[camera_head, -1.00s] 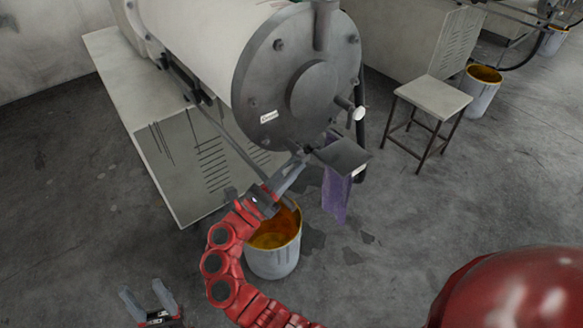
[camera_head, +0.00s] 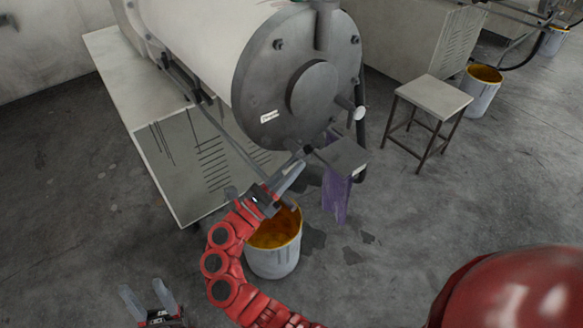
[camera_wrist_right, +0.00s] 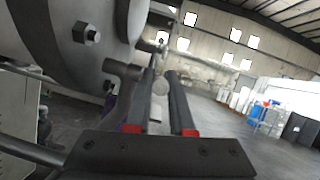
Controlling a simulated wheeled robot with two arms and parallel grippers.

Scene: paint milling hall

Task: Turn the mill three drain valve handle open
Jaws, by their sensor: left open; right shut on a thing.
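The grey mill drum has a dark round end plate (camera_head: 300,85). Below it, in the head view, a dark knob (camera_head: 308,149) sits beside a flat grey plate (camera_head: 345,157) with a purple cloth-like piece (camera_head: 337,195) under it. My right gripper (camera_head: 293,172) reaches up to the dark knob, and its fingers are closed on a slim part there, likely the drain valve handle. My left gripper (camera_head: 148,293) is open and empty at the lower left.
A bucket with orange paint (camera_head: 273,258) stands on the floor under my right wrist. A stool (camera_head: 432,98) and another bucket (camera_head: 482,92) stand to the right. A louvred mill base (camera_head: 205,165) is at the left.

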